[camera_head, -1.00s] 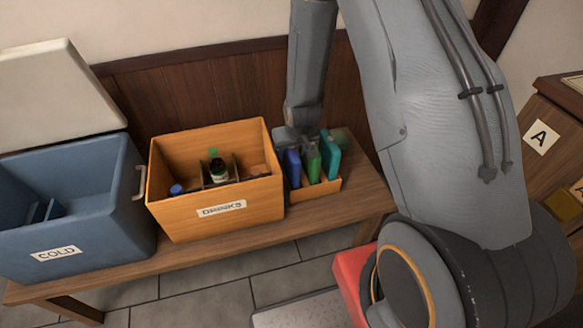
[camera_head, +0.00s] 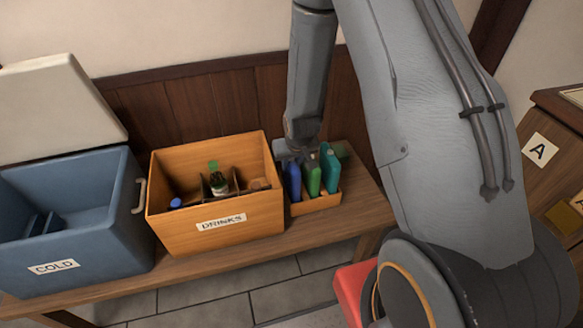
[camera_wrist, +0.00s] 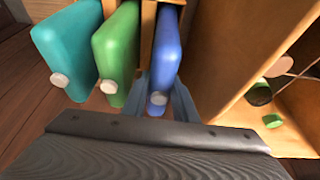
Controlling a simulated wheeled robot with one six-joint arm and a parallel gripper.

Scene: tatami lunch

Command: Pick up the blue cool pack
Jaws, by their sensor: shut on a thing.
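The blue cool pack (camera_head: 293,182) stands upright at the left end of a small wooden rack (camera_head: 318,205), beside a green pack (camera_head: 313,178) and a teal pack (camera_head: 330,168). In the wrist view the blue pack (camera_wrist: 165,55) has a pale cap at its near end. My gripper (camera_wrist: 165,100) is shut on the blue pack, one finger on each side of it. In the head view my gripper (camera_head: 294,150) is above the rack's back left, and its fingers are mostly hidden. The green pack (camera_wrist: 118,55) is close beside the left finger.
The wooden DRINKS box (camera_head: 240,215) with bottles stands close to the rack's left. The blue COLD cooler (camera_head: 70,235) with its lid open is farther left. The bench (camera_head: 350,215) has a little free room right of the rack. A wooden wall is behind.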

